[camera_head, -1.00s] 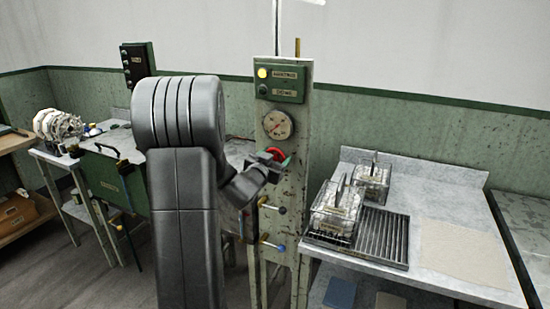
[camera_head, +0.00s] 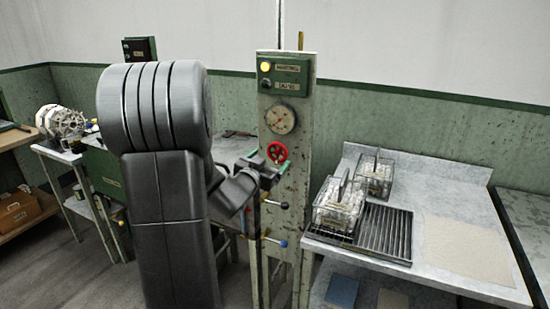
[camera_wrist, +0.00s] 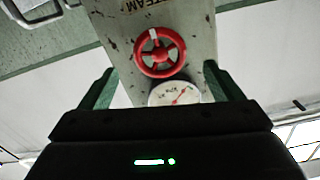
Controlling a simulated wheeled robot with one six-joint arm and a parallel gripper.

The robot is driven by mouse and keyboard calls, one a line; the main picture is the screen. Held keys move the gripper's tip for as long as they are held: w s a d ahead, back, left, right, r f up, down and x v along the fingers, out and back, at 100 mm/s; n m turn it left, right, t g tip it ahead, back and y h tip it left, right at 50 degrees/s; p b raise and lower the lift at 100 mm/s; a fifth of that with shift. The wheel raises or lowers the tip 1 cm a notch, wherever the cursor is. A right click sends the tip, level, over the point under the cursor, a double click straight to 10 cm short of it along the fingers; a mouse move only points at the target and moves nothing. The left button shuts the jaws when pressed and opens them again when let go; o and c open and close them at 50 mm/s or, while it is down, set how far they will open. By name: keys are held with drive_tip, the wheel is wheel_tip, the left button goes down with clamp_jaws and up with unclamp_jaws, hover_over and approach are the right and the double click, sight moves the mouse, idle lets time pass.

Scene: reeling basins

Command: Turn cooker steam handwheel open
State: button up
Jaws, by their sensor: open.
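The red steam handwheel (camera_head: 277,153) is mounted on the narrow worn post, below the round gauge (camera_head: 281,120). In the wrist view the handwheel (camera_wrist: 160,51) shows whole, with a white mark on its upper rim and the gauge (camera_wrist: 174,93) beside it. My gripper (camera_head: 262,170) is in front of the post, just below and left of the wheel in the head view. In the wrist view its two green fingers (camera_wrist: 168,88) are spread wide and empty, with the wheel beyond and between them. The fingers appear apart from the wheel.
Two lever valves, one with a black knob (camera_head: 283,205) and one with a blue knob (camera_head: 283,243), stick out below the wheel. A green switch box (camera_head: 284,75) is above the gauge. Wire baskets (camera_head: 340,204) stand on the right bench (camera_head: 440,190).

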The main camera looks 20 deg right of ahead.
sight(277, 153)
drive_tip(key=v, duration=0.7)
drive_tip(key=shift+a+b, duration=0.15)
drive_tip(key=shift+b, duration=0.25)
drive_tip(key=p+x, duration=0.2)
drive_tip(key=x, duration=1.1)
drive_tip(key=shift+w+d, duration=0.15)
drive_tip(key=shift+d, duration=0.25)
